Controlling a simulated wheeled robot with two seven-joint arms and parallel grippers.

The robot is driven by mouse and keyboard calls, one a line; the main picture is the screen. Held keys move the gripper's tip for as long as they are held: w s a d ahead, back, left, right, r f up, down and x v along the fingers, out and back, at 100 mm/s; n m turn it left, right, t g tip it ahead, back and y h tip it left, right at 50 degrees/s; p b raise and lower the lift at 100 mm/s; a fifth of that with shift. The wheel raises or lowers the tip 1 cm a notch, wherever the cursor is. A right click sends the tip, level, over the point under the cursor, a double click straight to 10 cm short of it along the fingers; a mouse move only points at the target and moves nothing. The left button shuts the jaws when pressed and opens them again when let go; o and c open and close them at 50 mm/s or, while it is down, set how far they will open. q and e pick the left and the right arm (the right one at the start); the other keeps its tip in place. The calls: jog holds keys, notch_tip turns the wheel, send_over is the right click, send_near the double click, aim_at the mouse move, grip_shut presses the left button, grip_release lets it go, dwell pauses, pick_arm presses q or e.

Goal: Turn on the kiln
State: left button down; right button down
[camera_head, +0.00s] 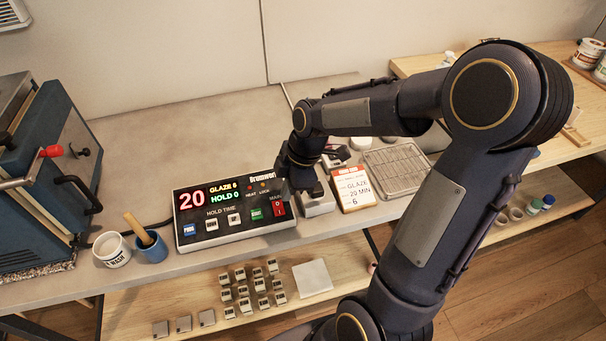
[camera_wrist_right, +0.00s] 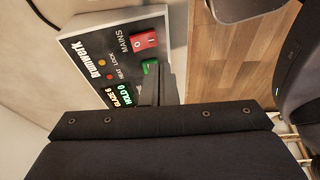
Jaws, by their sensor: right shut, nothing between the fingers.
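The kiln (camera_head: 45,170) is a blue box at the left edge with a red-knobbed lever and a dark handle. Its controller (camera_head: 232,218) stands on the bench, showing a red 20, GLAZE 6 and HOLD 0. The red MAINS switch (camera_head: 278,207) and a green button (camera_head: 256,214) sit at its right end. In the right wrist view the MAINS switch (camera_wrist_right: 144,40) and green button (camera_wrist_right: 150,66) show near my fingers. My right gripper (camera_head: 291,186) is shut and empty, over the controller's right end; contact cannot be told. My left gripper is not in view.
A card (camera_head: 355,188) reading GLAZE 20 MIN 6 stands right of the controller. A wire rack (camera_head: 396,168) lies behind it. A white pot (camera_head: 112,250) and a blue cup (camera_head: 151,247) stand to the left. The bench behind the controller is largely clear.

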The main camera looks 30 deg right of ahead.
notch_tip(320, 180, up, 6)
jog(key=s, duration=0.2)
jog(key=shift+d+r, duration=0.2)
jog(key=shift+d, duration=0.2)
jog(key=s+a+m+t, duration=0.4)
jog(key=s+a+m, duration=0.1)
jog(key=s+m, duration=0.8)
jog(key=m, duration=0.3)
jog(key=shift+s+a+r+y, duration=0.15)
jog(key=shift+s+a+y, duration=0.05)
jog(key=shift+y, duration=0.2)
